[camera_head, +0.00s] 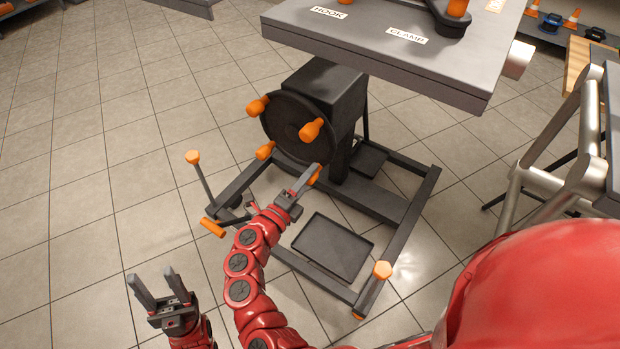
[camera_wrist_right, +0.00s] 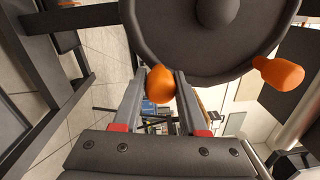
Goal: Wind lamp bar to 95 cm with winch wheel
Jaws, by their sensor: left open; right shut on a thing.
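The winch wheel (camera_head: 290,128) is a dark disc with several orange handles, mounted on a dark box on a floor frame. My right gripper (camera_head: 306,181) is at the wheel's lower right edge, shut on an orange handle (camera_head: 315,175). In the right wrist view the same handle (camera_wrist_right: 160,80) sits between the two fingers, just below the wheel's rim (camera_wrist_right: 200,75). My left gripper (camera_head: 158,290) is open and empty over the floor at the lower left, well apart from the wheel. The lamp bar is not recognisable in either view.
A grey table (camera_head: 390,45) with HOOK and CLAMP labels stands above the winch. A dark lever (camera_head: 203,185) with an orange knob rises left of the frame. A flat black tray (camera_head: 332,247) lies within the frame. Metal truss tubes (camera_head: 550,150) stand at right. The left floor is clear.

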